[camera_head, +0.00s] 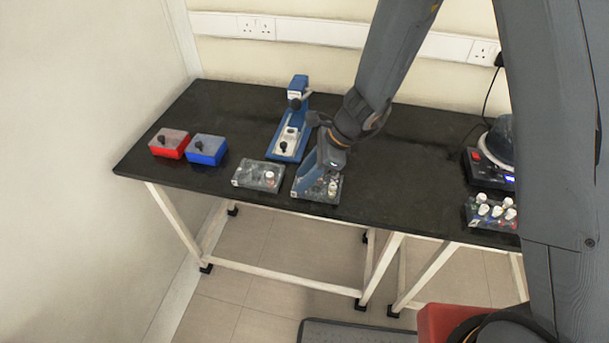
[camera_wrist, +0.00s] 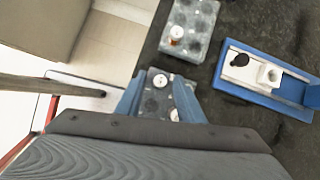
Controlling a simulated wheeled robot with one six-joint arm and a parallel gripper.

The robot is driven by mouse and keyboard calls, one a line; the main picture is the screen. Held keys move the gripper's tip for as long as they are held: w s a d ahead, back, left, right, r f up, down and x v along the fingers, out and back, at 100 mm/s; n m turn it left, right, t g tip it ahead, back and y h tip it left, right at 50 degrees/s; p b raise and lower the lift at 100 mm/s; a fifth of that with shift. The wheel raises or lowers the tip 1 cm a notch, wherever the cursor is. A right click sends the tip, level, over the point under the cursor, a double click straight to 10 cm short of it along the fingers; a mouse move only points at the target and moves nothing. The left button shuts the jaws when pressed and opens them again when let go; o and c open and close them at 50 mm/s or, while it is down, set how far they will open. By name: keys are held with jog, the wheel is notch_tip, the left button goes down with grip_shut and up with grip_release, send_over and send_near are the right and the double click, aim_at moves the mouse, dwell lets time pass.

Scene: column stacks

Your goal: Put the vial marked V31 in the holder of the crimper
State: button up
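The blue crimper (camera_head: 290,140) stands upright on the black table. Its white holder plate (camera_wrist: 250,70) with a dark round part and a pale round socket shows at right in the wrist view. My gripper (camera_head: 316,180) points down over a grey vial rack (camera_head: 325,195). In the wrist view my gripper (camera_wrist: 159,80) is open, its blue fingers apart above that rack. One white-capped vial (camera_wrist: 160,81) lies between the fingertips in the picture, and another (camera_wrist: 174,115) is close to the right finger. No marking V31 is readable on any vial.
A second rack (camera_head: 250,178) to the left holds a vial (camera_wrist: 177,33) with brown contents. A red box (camera_head: 169,147) and a blue box (camera_head: 207,151) are further left. At right are a rack of several white-capped vials (camera_head: 490,212) and a dark device (camera_head: 487,172). The table between is clear.

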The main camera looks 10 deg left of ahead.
jog(key=b+v, duration=0.1)
jog(key=v, duration=0.6)
jog(key=shift+d+r, duration=0.2)
jog(key=shift+r, duration=0.2)
